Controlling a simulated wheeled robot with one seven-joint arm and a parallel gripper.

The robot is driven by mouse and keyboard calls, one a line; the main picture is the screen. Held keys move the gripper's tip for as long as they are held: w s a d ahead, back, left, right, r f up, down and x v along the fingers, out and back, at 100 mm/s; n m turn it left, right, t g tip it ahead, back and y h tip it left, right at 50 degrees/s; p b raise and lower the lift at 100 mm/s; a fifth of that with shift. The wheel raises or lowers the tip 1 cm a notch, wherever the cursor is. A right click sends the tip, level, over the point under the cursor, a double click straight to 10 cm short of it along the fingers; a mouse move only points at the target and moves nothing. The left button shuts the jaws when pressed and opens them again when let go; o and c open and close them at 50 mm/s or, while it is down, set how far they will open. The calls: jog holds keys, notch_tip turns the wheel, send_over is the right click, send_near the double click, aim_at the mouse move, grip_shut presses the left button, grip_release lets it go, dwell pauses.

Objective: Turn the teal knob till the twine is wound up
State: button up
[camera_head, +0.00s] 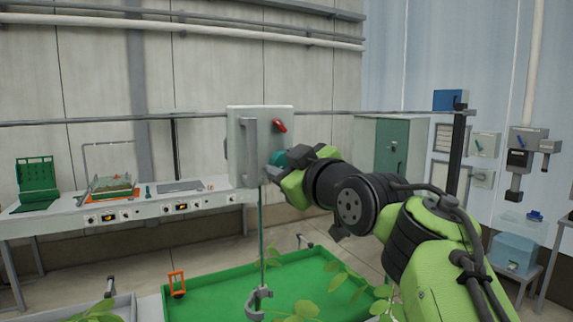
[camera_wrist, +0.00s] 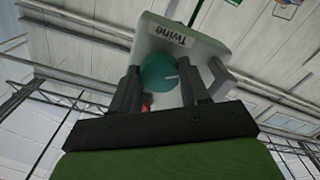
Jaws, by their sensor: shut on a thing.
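The teal knob (camera_head: 278,158) sits on the front of a pale grey box (camera_head: 250,112). The twine (camera_head: 262,225) is a thin dark green line hanging straight down from the box. A grey hook (camera_head: 259,300) hangs at its lower end, low over the green bed.
A red lever (camera_head: 279,126) is on the box just above the knob, and a grey vertical bar (camera_head: 249,150) is on its left. Plants stand in the green bed (camera_head: 205,300) below. A long bench (camera_head: 60,222) runs along the left wall.

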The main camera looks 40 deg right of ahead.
jog(key=shift+f+m, duration=0.1)
jog(key=shift+m, duration=1.9)
jog(key=o, duration=1.1)
jog(key=shift+c, duration=0.2)
jog(key=b+v, duration=0.1)
jog(key=v, duration=1.4)
jog(key=shift+s+a, duration=0.2)
jog(key=shift+s, duration=0.15)
